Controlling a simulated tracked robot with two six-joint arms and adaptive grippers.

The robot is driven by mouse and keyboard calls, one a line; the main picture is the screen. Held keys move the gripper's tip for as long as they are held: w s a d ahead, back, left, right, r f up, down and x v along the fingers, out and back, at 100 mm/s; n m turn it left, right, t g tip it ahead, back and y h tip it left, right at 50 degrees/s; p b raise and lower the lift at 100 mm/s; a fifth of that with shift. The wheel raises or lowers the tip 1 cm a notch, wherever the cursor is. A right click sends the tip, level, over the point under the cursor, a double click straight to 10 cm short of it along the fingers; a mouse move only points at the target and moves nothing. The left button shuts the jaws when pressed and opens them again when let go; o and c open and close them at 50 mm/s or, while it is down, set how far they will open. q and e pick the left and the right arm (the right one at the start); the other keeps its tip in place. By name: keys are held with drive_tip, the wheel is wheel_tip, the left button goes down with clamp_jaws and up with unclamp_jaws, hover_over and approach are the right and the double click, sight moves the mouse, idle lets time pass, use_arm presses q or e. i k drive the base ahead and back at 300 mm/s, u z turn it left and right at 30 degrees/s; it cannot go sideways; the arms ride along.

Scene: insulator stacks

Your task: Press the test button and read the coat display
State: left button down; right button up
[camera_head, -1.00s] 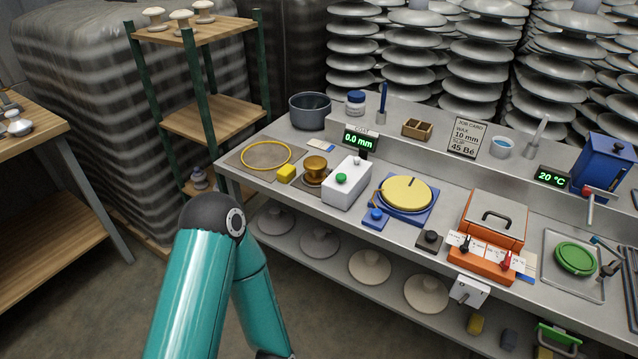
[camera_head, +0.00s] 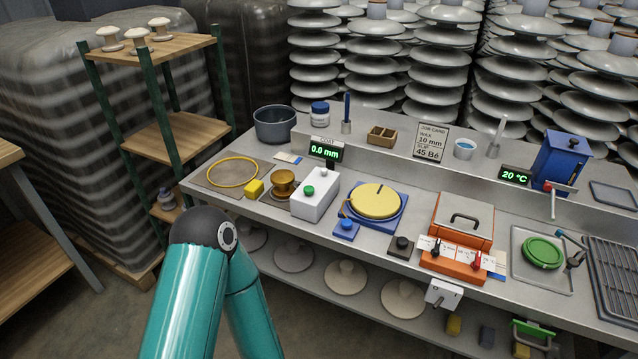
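The coat display (camera_head: 325,150) stands at the back of the bench and reads 0.0 mm in green. In front of it is a white box (camera_head: 315,196) with a green button (camera_head: 309,190) on its top and a small grey knob behind it. I cannot tell from any label which button is the test button. A teal arm of mine shows at the lower left, its elbow left of the bench's front edge and apart from the box. No gripper of mine is in view.
A yellow disc (camera_head: 376,201) on a blue base and an orange unit (camera_head: 462,222) stand right. A job card (camera_head: 431,141) reads wax 10 mm, 45 Bé. Another display (camera_head: 515,176) reads 20 °C.

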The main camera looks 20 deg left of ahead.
sight(308, 189)
drive_tip(key=i, duration=0.85)
drive_tip(key=u, duration=0.05)
